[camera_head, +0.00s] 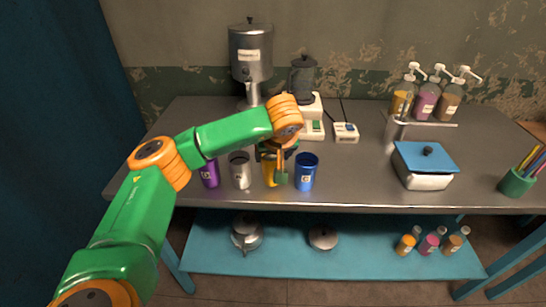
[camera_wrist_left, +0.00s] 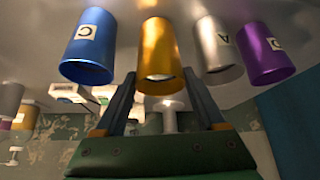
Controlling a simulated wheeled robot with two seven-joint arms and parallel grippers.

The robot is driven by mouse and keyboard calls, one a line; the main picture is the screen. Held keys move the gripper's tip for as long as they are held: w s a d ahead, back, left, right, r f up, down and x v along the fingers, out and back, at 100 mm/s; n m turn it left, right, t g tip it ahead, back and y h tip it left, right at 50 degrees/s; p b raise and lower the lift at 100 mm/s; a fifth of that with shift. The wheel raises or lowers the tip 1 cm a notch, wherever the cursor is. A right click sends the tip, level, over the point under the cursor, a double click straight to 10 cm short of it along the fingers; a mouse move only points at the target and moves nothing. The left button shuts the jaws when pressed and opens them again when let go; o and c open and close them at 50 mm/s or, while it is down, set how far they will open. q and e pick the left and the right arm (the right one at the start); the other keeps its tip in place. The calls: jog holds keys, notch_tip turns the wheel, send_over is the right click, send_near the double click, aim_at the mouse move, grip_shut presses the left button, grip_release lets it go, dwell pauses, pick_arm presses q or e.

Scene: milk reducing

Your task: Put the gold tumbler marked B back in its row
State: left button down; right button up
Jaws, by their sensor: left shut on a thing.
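The gold tumbler (camera_head: 269,172) is upright at the table's front, between the silver and blue tumblers. My left gripper (camera_head: 276,166) is shut on it and partly hides it; its two fingers flank it in the left wrist view (camera_wrist_left: 160,92), where the gold tumbler (camera_wrist_left: 158,48) appears upside down. Its letter is not visible. The silver tumbler (camera_head: 240,170) is marked A in the wrist view (camera_wrist_left: 214,50). The blue tumbler (camera_head: 306,172) has a C label, and the purple tumbler (camera_head: 210,174) stands at the left end. I cannot tell whether the gold base touches the table.
Behind the row stand a metal urn (camera_head: 251,55), a blender-like appliance (camera_head: 305,85) and a small white device (camera_head: 346,133). A blue-lidded box (camera_head: 425,165), pump bottles (camera_head: 428,98) and a green pencil cup (camera_head: 516,183) are at the right. The table between blue tumbler and box is clear.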

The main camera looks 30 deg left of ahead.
pick_arm(q)
jog(key=shift+f, duration=0.75)
grip_release()
jog(key=shift+r, duration=0.2)
jog(key=v, duration=1.2)
jog(key=shift+p, duration=0.35)
